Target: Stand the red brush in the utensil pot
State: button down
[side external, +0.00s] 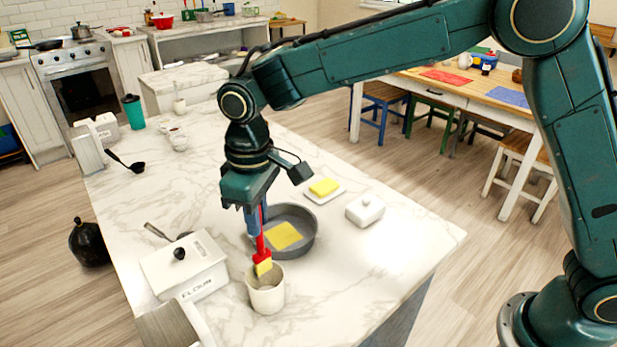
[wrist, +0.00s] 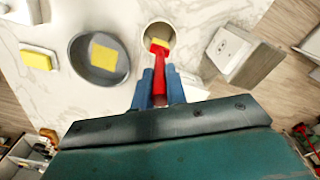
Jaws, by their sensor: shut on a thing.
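The red brush (side external: 262,252) has a red handle and a yellow head, and hangs head down from my gripper (side external: 257,216). My gripper is shut on its handle. The utensil pot (side external: 266,294) is a pale round pot standing on the marble counter. In the side view the brush head is at the pot's far rim, and I cannot tell whether it has entered the mouth. In the wrist view the brush (wrist: 158,62) points up from my gripper (wrist: 160,88), and its yellow head overlaps the opening of the pot (wrist: 147,30).
A grey round pan (side external: 305,246) with a yellow square sits right behind the pot. The flour box (side external: 190,272) stands to its left. A butter dish (side external: 328,194) and a white lidded dish (side external: 365,210) are farther right. The counter's right front is clear.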

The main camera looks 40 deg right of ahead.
aim_at(261, 253)
jog(key=shift+f, duration=3.05)
jog(key=c, duration=1.3)
grip_release()
jog(key=shift+c, duration=0.2)
notch_tip(261, 253, up, 14)
jog(key=shift+s+f, duration=0.1)
jog(key=shift+d, duration=0.1)
